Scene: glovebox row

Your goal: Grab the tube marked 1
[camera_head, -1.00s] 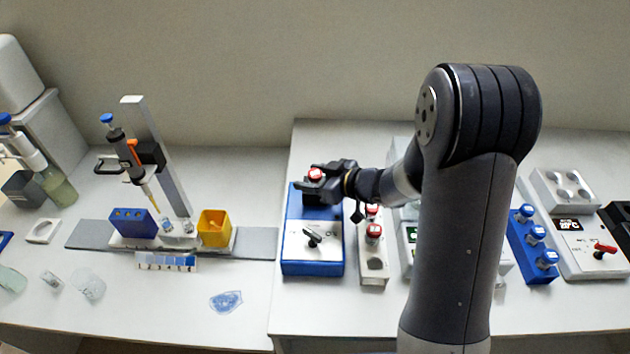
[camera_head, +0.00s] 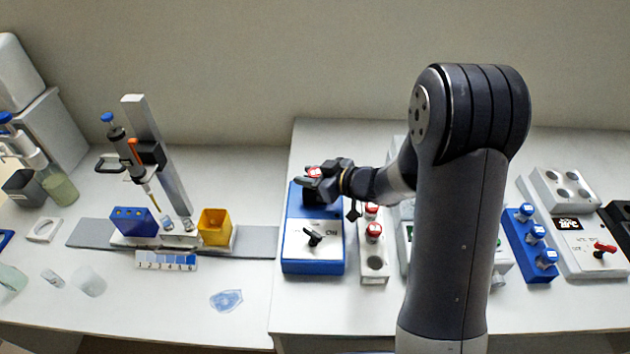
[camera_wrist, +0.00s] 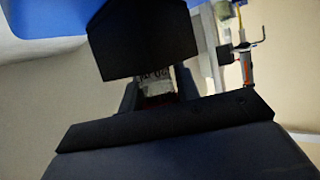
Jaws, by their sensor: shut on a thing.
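My gripper (camera_head: 318,184) is shut on a red-capped tube (camera_head: 314,172) at the back of a blue device with a white front panel (camera_head: 304,246) and a black knob. In the wrist view, the tube's white label with dark print (camera_wrist: 155,84) shows between the dark fingers (camera_wrist: 153,92). I cannot read the number on this tube. I cannot tell whether its lower end is still in the device, since the gripper hides it. Other red-capped tubes, one (camera_head: 373,231) in front of another (camera_head: 371,209), stand in a white rack (camera_head: 374,277).
Right of my arm are a blue rack (camera_head: 527,262) with blue-capped tubes and a white device (camera_head: 590,262) with a red knob. At the left stand a pipette on a stand (camera_head: 165,160), a blue box (camera_head: 133,222) and a yellow box (camera_head: 215,228). The right bench's front strip is clear.

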